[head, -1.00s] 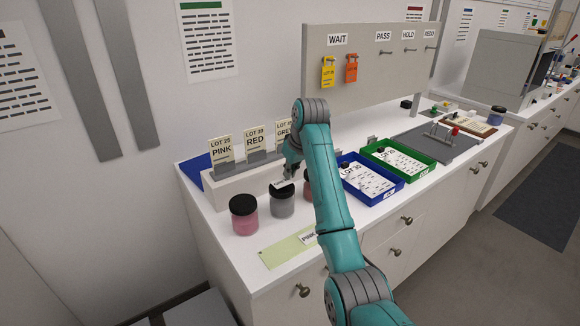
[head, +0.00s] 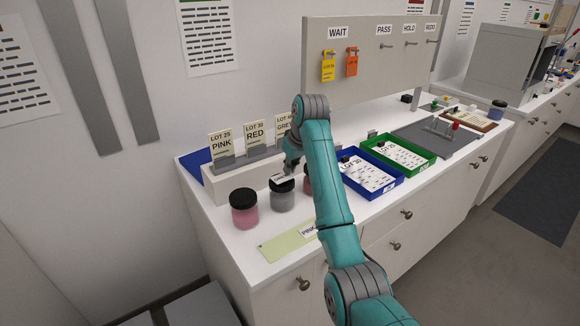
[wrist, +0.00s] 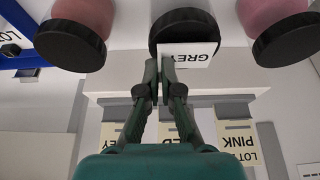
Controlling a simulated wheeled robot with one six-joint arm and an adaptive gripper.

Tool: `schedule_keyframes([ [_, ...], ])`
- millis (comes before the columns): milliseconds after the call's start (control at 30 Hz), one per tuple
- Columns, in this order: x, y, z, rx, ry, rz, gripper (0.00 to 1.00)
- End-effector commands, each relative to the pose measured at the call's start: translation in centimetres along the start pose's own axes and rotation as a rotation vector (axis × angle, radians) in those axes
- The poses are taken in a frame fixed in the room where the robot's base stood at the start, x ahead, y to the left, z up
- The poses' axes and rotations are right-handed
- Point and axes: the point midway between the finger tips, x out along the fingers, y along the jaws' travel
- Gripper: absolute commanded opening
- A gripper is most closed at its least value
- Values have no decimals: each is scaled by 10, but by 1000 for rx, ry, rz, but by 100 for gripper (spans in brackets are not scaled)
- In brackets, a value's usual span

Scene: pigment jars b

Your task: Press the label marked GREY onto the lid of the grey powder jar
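The grey powder jar (head: 282,201) stands upright on the white counter between a pink jar and a red jar. Its black lid (wrist: 183,24) is on. My gripper (wrist: 161,74) is shut on the white label marked GREY (wrist: 188,56), which reads upside down in the wrist view. The label overlaps the edge of the grey jar's lid there. In the head view my gripper (head: 288,172) is at that lid, with the label across it. I cannot tell whether the label touches the lid.
The pink jar (head: 244,212) is to the left; the red jar (head: 308,181) is partly behind my arm. A label strip (head: 286,246) lies in front. Lot cards (head: 254,137) stand in a rack behind. Blue (head: 385,193) and green (head: 425,166) trays are at the right.

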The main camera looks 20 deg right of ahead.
Motion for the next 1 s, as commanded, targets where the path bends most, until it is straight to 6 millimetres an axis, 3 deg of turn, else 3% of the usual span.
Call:
schedule_keyframes([
  [833,8,0,4,0,-2,-1,0],
  [967,8,0,4,0,-2,-1,35],
  [1000,8,0,4,0,-2,-1,35],
])
